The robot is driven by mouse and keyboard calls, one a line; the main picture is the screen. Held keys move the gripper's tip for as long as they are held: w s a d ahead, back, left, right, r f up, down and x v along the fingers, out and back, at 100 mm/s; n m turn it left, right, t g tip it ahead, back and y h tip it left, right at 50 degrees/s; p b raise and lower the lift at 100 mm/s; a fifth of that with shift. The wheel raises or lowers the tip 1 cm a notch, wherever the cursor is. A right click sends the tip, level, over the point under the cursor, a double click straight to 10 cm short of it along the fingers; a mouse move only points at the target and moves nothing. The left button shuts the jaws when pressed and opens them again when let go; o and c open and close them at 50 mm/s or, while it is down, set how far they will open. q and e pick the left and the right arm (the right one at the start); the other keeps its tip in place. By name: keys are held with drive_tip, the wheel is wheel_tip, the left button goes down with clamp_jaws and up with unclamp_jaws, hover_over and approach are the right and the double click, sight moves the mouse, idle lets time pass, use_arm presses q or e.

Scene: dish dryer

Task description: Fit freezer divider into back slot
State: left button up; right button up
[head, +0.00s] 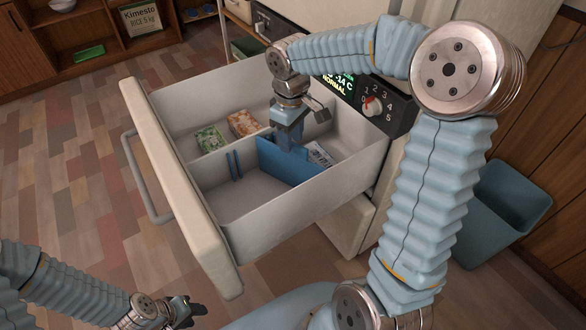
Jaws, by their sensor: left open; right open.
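The blue freezer divider (279,164) stands roughly upright across the near compartment of the open drawer (257,228), behind a pair of thin blue slot rails (234,165) on the partition. My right gripper (291,143) is open and points down at the divider's top edge, covering part of it. Whether they touch is unclear. The back slot is hidden behind the divider and gripper, so I cannot tell how the divider sits in it. My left gripper (190,309) is open and empty, low over the floor outside the drawer.
A green packet (209,139) and an orange packet (243,123) lie in the far compartment. Another packet (319,154) lies behind the divider. A control panel with a dial (372,106) is above the drawer's back. A blue bin (500,215) stands at right.

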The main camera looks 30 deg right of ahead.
sight(294, 154)
drive_tip(key=f, duration=0.5)
drive_tip(key=shift+s+d+f, duration=0.15)
drive_tip(key=shift+s+f, duration=0.2)
drive_tip(key=shift+f, duration=0.05)
clamp_jaws()
